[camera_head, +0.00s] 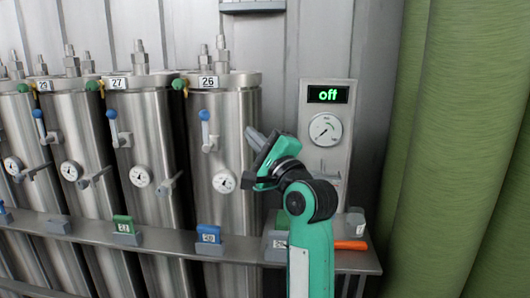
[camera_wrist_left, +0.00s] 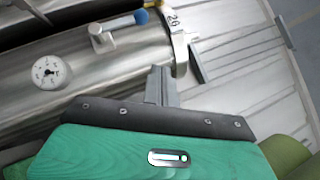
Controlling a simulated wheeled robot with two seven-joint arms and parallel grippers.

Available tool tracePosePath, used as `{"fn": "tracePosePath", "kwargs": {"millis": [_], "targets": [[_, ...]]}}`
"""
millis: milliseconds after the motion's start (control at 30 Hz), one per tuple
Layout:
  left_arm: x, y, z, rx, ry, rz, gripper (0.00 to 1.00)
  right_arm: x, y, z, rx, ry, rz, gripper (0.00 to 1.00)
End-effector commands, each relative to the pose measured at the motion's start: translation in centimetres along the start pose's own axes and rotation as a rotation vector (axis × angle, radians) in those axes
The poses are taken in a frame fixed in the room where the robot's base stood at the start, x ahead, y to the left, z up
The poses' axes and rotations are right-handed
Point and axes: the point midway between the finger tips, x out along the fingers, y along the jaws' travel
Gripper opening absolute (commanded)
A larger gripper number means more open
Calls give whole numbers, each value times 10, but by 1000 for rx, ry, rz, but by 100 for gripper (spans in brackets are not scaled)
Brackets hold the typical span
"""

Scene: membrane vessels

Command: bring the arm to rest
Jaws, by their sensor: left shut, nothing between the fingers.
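My left gripper (camera_head: 256,139) is raised in front of the right side of steel vessel 26 (camera_head: 226,120), left of the control panel. Its fingers point up and to the left, shut and empty. In the left wrist view the closed fingers (camera_wrist_left: 162,86) stand before the vessel's steel wall (camera_wrist_left: 110,65), near its collar with the number 26. I cannot tell whether they touch it. My green forearm rises from the bottom of the head view and hides part of the panel's lower end. My right gripper is not in view.
A grey shelf (camera_head: 170,245) holds numbered blocks and an orange-handled tool (camera_head: 350,245). Several vessels stand left. Valve handles (camera_head: 205,130) jut forward. Green cylinders (camera_head: 460,150) fill the right.

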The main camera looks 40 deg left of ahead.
Motion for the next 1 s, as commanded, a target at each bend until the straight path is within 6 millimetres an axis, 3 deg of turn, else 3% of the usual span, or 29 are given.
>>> {"fn": "tracePosePath", "kwargs": {"millis": [600, 767, 867, 1000], "targets": [[-8, -3, 1, 52, -20, -34, 0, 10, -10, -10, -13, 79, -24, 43], [-29, -7, 3, 338, -113, -227, 0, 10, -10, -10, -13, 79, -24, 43], [-58, -14, -4, 620, -199, -422, 0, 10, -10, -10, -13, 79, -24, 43], [-112, -15, -28, 1016, -320, -718, 0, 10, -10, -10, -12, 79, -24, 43]]}}
